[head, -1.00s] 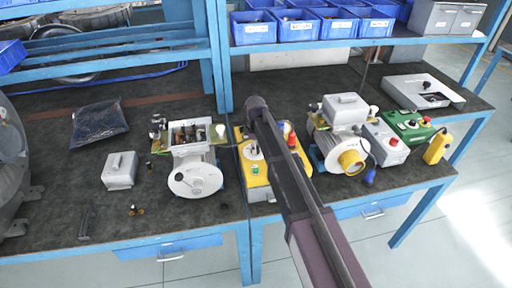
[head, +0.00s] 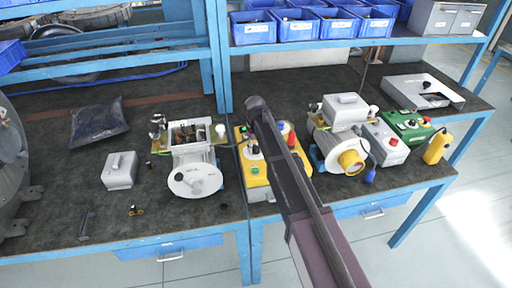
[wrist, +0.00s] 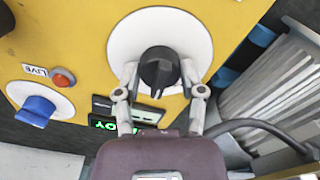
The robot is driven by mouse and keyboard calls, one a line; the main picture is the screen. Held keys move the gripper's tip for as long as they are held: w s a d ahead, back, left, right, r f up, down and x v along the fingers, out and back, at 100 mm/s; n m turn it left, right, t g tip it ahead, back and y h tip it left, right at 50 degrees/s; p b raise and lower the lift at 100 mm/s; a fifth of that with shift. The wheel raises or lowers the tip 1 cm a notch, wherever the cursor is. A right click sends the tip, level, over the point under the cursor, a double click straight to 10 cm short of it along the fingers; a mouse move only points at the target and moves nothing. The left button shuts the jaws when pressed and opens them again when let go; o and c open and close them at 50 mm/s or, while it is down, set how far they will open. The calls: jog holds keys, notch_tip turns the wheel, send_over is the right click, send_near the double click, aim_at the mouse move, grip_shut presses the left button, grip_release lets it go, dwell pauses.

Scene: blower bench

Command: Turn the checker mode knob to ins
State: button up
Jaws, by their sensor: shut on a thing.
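The checker is a yellow box (head: 259,187) on the bench, partly behind my arm in the head view. In the wrist view its yellow panel (wrist: 85,45) fills much of the picture. A black knob (wrist: 159,68) sits on a round white dial (wrist: 125,42). My gripper (wrist: 159,75) is shut on this knob, one finger on each side. The knob's narrow ridge points roughly down in the wrist view. I can read no mode marks on the dial. In the head view my arm hides the gripper's fingers.
An opened blower (head: 193,170) stands left of the checker, another blower (head: 338,125) right. Bench space at front left is mostly clear.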

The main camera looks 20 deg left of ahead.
jog(key=shift+w+m, duration=0.15)
jog(key=shift+m, duration=0.35)
jog(key=o, duration=1.1)
jog(key=shift+o, duration=0.2)
